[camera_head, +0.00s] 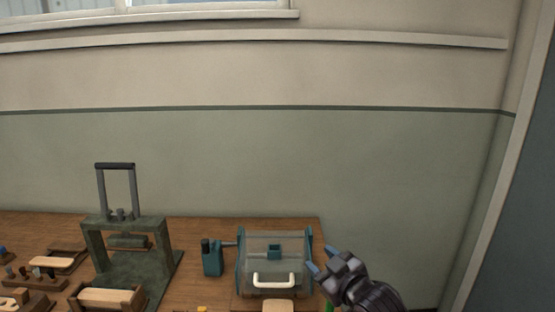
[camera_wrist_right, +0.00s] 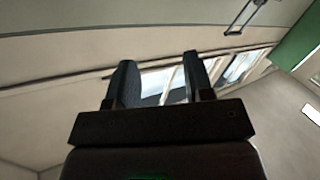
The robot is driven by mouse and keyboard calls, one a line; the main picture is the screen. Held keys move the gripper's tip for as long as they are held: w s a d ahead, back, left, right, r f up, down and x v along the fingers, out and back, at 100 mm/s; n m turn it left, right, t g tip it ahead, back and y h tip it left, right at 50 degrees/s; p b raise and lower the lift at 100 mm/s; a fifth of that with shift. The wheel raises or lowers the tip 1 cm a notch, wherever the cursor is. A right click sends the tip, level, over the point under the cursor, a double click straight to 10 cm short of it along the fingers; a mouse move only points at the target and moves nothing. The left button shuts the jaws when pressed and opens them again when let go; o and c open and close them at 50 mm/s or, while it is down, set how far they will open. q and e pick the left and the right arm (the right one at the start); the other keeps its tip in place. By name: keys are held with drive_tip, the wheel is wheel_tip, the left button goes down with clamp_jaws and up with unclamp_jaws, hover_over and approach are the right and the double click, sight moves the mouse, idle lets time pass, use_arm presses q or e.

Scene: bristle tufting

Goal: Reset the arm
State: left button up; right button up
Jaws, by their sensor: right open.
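My right gripper (camera_head: 318,268) is at the lower right in the head view, beside the right edge of the workbench and close to the clear-fronted box (camera_head: 262,255) with the white handle. Its two fingers stand apart and hold nothing. My left gripper is not in view.
A green press frame (camera_head: 125,225) with a tall dark handle stands on the wooden workbench (camera_head: 200,292). A teal block (camera_head: 212,258) stands between press and box. Wooden trays and blocks (camera_head: 105,297) lie at the left. The right side is free floor and wall.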

drive_tip(key=s+d+f+m+g+h, duration=0.1)
drive_tip(key=s+d+f+m+h, duration=0.1)
drive_tip(key=s+d+f, duration=0.4)
drive_tip(key=s+d+f+m+g+h, duration=0.1)
drive_tip(key=s+d+f+m+h, duration=0.2)
drive_tip(key=s+f, duration=0.7)
drive_tip(key=s+d+f+m+g+h, duration=0.1)
drive_tip(key=s+d+f+m+h, duration=0.2)
drive_tip(key=s+d+f, duration=0.5)
drive_tip(key=s+f+m, duration=0.1)
drive_tip(key=s, duration=0.3)
drive_tip(key=shift+s+d, duration=0.15)
drive_tip(key=shift+d, duration=0.15)
